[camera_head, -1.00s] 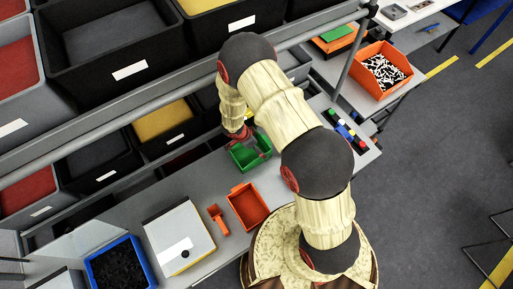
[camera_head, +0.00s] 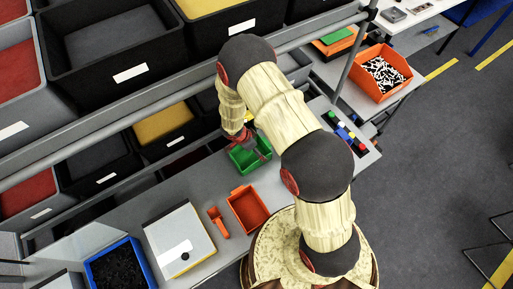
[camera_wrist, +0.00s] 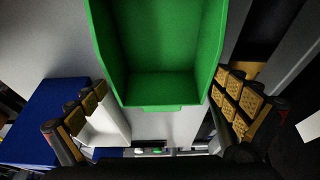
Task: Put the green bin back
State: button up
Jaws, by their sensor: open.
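The green bin (camera_head: 249,159) is an open tray near the back of the grey workbench, just below my gripper (camera_head: 243,138) in the head view. The arm's end hides part of its surroundings. In the wrist view the green bin (camera_wrist: 165,55) fills the top middle, with its empty inside showing. My gripper (camera_wrist: 158,110) is open there, one finger pad low on each side of the bin's near edge. The pads look apart from the bin's walls. I cannot tell whether the bin touches the bench.
An orange bin (camera_head: 247,210) and a small orange scoop-like piece (camera_head: 218,222) lie in front of the green bin. A white box (camera_head: 180,243) and a blue-rimmed bin (camera_head: 120,265) stand to the left. Shelf bins (camera_head: 160,130) rise behind. Small coloured blocks (camera_head: 345,132) lie to the right.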

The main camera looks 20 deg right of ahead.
aim_at(254, 156)
jog(key=v, duration=0.3)
jog(key=shift+a, duration=0.2)
jog(key=a, duration=0.3)
jog(key=s+a, duration=0.1)
jog(key=a, duration=0.3)
jog(key=s+a, duration=0.1)
jog(key=a, duration=0.3)
jog(key=shift+s+a+f+p, duration=0.15)
jog(key=shift+s+f+p, duration=0.05)
jog(key=shift+p, duration=0.1)
